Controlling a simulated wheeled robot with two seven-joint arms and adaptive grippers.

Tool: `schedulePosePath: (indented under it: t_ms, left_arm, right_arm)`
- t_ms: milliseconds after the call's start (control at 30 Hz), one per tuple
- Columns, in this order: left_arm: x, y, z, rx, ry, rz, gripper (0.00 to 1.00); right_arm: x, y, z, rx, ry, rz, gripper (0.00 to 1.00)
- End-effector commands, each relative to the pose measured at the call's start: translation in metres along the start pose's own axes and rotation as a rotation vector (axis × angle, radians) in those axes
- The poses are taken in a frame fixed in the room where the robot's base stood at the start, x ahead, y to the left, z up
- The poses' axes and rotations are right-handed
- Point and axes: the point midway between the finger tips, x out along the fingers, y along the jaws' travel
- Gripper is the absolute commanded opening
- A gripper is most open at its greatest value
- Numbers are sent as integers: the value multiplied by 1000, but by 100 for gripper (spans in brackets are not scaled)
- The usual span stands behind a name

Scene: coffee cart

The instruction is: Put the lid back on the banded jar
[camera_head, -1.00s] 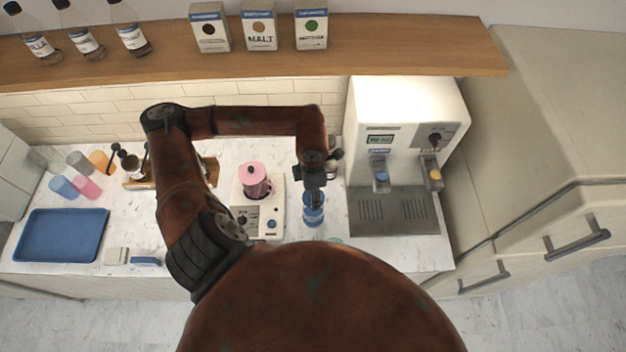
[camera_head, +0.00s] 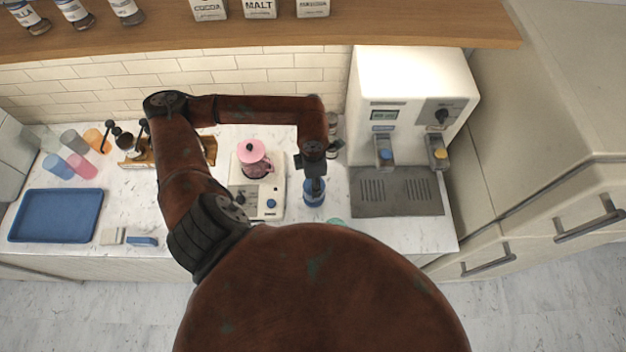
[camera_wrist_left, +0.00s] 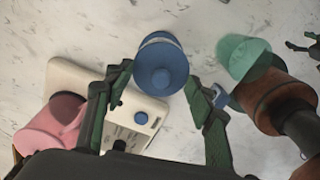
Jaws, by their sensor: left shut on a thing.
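My left gripper (camera_head: 313,178) points down over the counter, right of the small white appliance. Its fingers stand either side of a blue round lid (camera_wrist_left: 164,78), and I take it as shut on this lid. A blue jar (camera_head: 314,197) is under the gripper in the head view. In the wrist view, a pale band (camera_wrist_left: 158,37) shows just past the lid's upper edge. I cannot tell whether the lid touches the jar or is seated on it.
The white appliance (camera_head: 242,204) carries a pink-lidded jug (camera_head: 254,160) close left of the jar. A teal cup (camera_wrist_left: 243,57) is close by. The coffee machine (camera_head: 395,110) stands right. A blue tray (camera_head: 57,215) lies far left. A shelf (camera_head: 300,32) crosses above.

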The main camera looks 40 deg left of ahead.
Motion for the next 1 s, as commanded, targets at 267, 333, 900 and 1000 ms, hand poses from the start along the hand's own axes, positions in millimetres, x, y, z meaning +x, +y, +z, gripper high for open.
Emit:
schedulePosePath:
  t_ms: [267,333,900,1000]
  left_arm:
    - [-1,0,0,0,-1,1,34]
    - [-1,0,0,0,-1,1,34]
    - [0,0,0,0,-1,1,34]
    - [0,0,0,0,-1,1,34]
  right_arm:
    - [0,0,0,0,0,-1,68]
    - [0,0,0,0,0,0,68]
    - [6,0,1,0,0,0,68]
    - [8,0,1,0,0,0,68]
